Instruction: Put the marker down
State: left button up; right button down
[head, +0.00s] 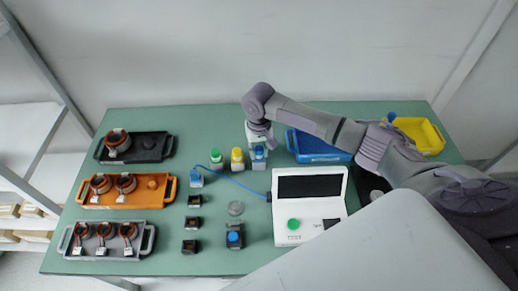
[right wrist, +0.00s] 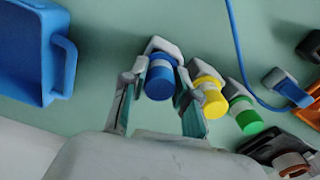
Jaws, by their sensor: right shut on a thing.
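Three capped markers stand in a row in small grey holders near the table's middle: green (head: 216,156), yellow (head: 237,156) and blue (head: 259,153). In the right wrist view the blue marker (right wrist: 159,80) is between the two fingers of my right gripper (right wrist: 158,112), which is shut on it. The grey holder (right wrist: 160,46) is right at the blue marker; I cannot tell whether the marker is fully seated. The yellow marker (right wrist: 211,97) and green marker (right wrist: 245,115) are beside the right finger. My right gripper (head: 259,140) comes from above. My left gripper is not in view.
A blue bin (head: 318,157) is just right of the gripper, a yellow bin (head: 438,140) farther right. A white tester (head: 292,222) with a blue cable (head: 240,184) lies in front. Black (head: 148,155), orange (head: 106,200) and grey (head: 88,253) trays holding stators are left.

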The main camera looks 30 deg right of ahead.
jog(key=shift+f, duration=0.25)
jog(key=c, duration=0.9)
grip_release()
jog(key=shift+o, duration=0.2)
jog(key=shift+r, duration=0.1)
notch_tip(320, 180, up, 13)
jog(key=b, duration=0.1)
jog(key=shift+f, duration=0.2)
